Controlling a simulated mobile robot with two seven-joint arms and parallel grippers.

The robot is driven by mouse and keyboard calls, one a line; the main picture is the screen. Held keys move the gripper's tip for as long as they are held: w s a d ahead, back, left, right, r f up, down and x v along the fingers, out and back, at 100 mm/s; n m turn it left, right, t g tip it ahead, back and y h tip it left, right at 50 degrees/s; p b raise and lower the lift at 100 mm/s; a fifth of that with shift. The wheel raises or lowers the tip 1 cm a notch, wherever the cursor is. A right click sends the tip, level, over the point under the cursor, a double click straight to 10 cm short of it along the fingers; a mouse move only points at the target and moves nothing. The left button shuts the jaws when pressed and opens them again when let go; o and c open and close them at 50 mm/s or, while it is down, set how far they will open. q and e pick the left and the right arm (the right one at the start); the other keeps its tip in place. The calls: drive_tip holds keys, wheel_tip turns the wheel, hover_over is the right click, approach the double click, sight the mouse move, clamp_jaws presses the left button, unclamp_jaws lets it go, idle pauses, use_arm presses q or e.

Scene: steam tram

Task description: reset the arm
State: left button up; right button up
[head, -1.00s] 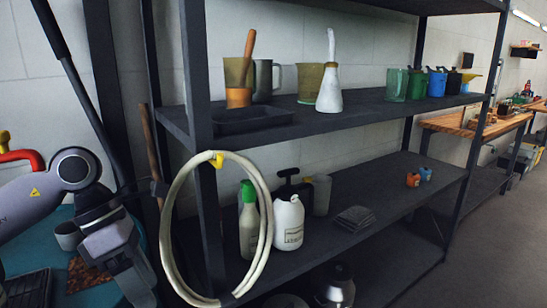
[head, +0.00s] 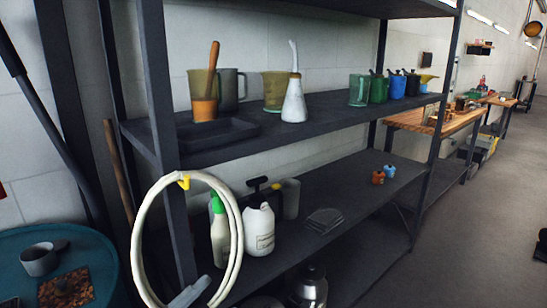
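The task names no object apart from the arm. A light grey piece, which looks like the tip of my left gripper (head: 190,292), shows at the bottom edge in front of the pale hose ring. The rest of that arm is out of the picture, and I cannot tell whether the gripper is open or shut. I see nothing held in it. My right gripper is not in view.
A dark metal shelf (head: 330,118) holds jugs, a white funnel-topped bottle (head: 294,100) and a black tray (head: 217,133). A hose ring (head: 238,232) hangs on its front post. A round teal table (head: 100,255) carries a grey cup (head: 39,260). Open floor (head: 460,240) lies right.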

use_arm(q)
drive_tip(key=s+a+f+n+t+y+p, duration=0.1)
drive_tip(key=a+f+n+y, duration=0.2)
drive_tip(key=f+n+y, duration=0.25)
drive_tip(key=s+a+f+n+y, duration=0.1)
drive_tip(key=a+f+n+y, duration=0.25)
drive_tip(key=f+n, duration=0.25)
drive_tip(key=s+a+f+n+g+y, duration=0.2)
drive_tip(key=s+f+n+g, duration=0.1)
drive_tip(key=s+f, duration=0.3)
drive_tip(key=s+a+f+n+g+y+p, duration=0.1)
drive_tip(key=s+f+n+g+y, duration=0.1)
drive_tip(key=s+f, duration=0.4)
drive_tip(key=shift+s+a+f+n+g+y, duration=0.15)
drive_tip(key=shift+a+f+n+g+y, duration=0.3)
drive_tip(key=shift+f+n, duration=0.35)
drive_tip(key=shift+d+r, duration=0.1)
drive_tip(key=c, duration=0.4)
drive_tip(key=shift+c, duration=0.2)
